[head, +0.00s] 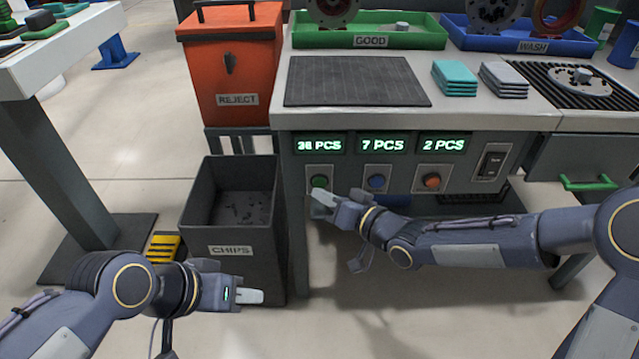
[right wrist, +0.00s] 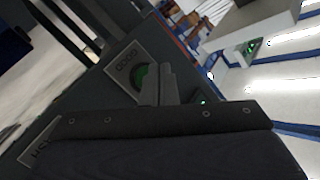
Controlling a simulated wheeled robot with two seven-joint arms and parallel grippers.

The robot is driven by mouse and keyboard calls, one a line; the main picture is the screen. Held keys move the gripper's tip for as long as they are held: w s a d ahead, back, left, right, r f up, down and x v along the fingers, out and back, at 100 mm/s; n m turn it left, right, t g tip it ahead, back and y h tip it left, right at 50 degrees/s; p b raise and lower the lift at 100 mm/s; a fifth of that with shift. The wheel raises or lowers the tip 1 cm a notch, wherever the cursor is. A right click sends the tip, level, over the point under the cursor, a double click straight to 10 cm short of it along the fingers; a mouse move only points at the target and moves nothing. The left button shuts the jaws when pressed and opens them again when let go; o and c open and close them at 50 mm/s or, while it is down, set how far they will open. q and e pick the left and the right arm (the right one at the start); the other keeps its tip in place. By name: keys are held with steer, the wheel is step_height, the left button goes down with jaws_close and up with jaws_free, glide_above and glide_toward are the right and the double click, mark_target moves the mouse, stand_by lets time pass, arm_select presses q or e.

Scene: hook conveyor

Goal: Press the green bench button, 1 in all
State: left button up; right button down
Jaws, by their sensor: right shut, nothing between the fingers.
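The green bench button (head: 319,181) sits on a plate on the bench's front panel, under the "36 PCS" display. My right gripper (head: 318,201) is shut and empty, just below the button in the head view. In the right wrist view the green button (right wrist: 143,76) shows on its plate labelled GOOD, partly hidden behind my shut fingers (right wrist: 159,84). I cannot tell whether the fingertips touch it. My left gripper (head: 250,296) is low at the left, in front of the chips bin and away from the bench; its fingers look closed together.
A blue button (head: 376,182) and an orange-red button (head: 432,181) sit to the right on the same panel. The dark chips bin (head: 207,212) stands left of the bench, with the orange reject bin (head: 237,60) behind it. A green drawer handle (head: 588,183) is further right.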

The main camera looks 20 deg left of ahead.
steer(key=shift+w+a, duration=0.1)
steer(key=shift+w, duration=0.25)
steer(key=shift+w+a, duration=0.1)
steer(key=shift+w, duration=0.3)
stand_by(0.6)
stand_by(0.3)
steer(key=shift+s+d, duration=0.2)
steer(key=shift+s, duration=0.6)
steer(key=shift+s, duration=0.1)
steer(key=s+b, duration=0.1)
steer(key=s, duration=0.1)
steer(key=s+d+b, duration=0.1)
steer(key=s, duration=0.1)
steer(key=shift+s+d, duration=0.2)
steer(key=shift+s, duration=0.1)
stand_by(0.4)
